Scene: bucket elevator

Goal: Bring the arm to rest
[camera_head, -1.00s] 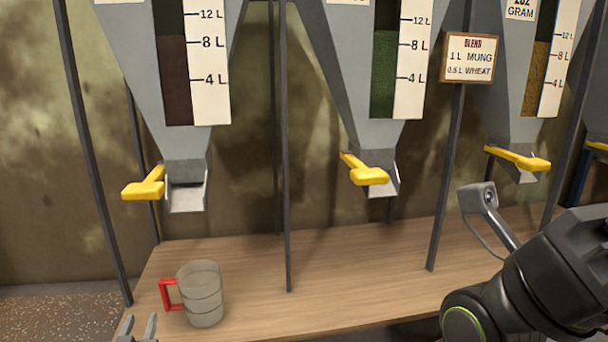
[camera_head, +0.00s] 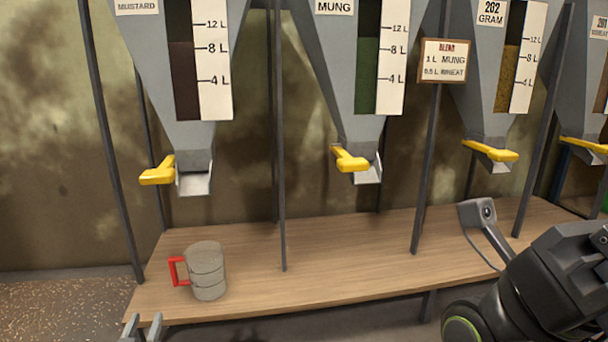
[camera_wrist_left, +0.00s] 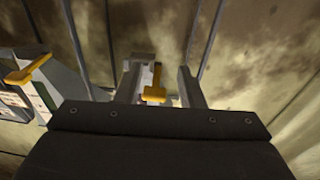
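My left gripper (camera_head: 142,322) shows only by its two grey fingertips at the bottom left of the head view. The fingers stand apart with nothing held between them. In the left wrist view the fingers (camera_wrist_left: 160,88) are also spread, with a yellow handle seen in the background between them. A grey measuring mug with a red handle (camera_head: 207,271) stands upright on the wooden bench (camera_head: 330,255), beyond the left gripper and apart from it.
Grey hoppers hang above the bench: mustard (camera_head: 190,135), mung (camera_head: 352,122) and another (camera_head: 485,118) to the right, with a further one at the edge. Each has a yellow handle. Thin dark posts (camera_head: 281,200) stand along the bench. A blend sign (camera_head: 443,61) hangs on one.

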